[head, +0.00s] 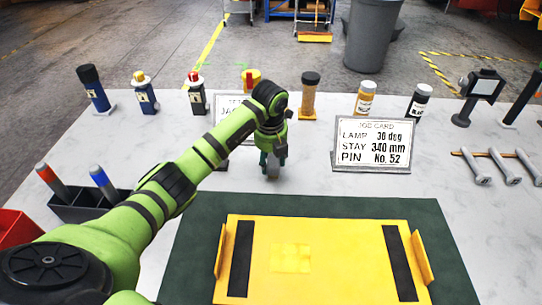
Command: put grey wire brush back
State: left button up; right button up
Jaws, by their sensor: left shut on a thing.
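My left gripper (273,163) is over the white table, behind the green mat, pointing down. It is shut on a slim grey thing, which I take to be the grey wire brush (272,176); the fingers hide most of it. A black holder (82,211) stands at the left of the table, left of my gripper. A red-topped grey tool (52,181) and a blue-topped grey tool (103,184) lean in it. My arm covers part of the holder's right side. My right gripper is out of view.
A yellow plate (320,262) with black strips lies on the green mat (200,222). A job card (375,146) stands at the right, another sign (228,103) behind my arm. Several bottles and tools line the back edge. A red bin (16,229) is at the left edge.

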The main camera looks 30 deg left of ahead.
aim_at(271, 156)
pick_arm(q)
jog(key=shift+f, duration=0.2)
jog(key=o, duration=1.1)
jog(key=shift+r, duration=0.1)
jog(key=shift+r, duration=0.3)
jog(key=r, duration=0.2)
jog(key=r+b, duration=0.1)
jog(key=r, duration=0.3)
jog(key=shift+s+d+b, duration=0.15)
jog(key=shift+s+b, duration=0.1)
jog(key=shift+b, duration=0.15)
jog(key=r, duration=0.4)
jog(key=shift+s+r+p, duration=0.25)
jog(key=shift+r+p, duration=0.05)
jog(key=shift+r, duration=0.05)
jog(key=shift+s+d+r, duration=0.15)
jog(key=shift+r, duration=0.3)
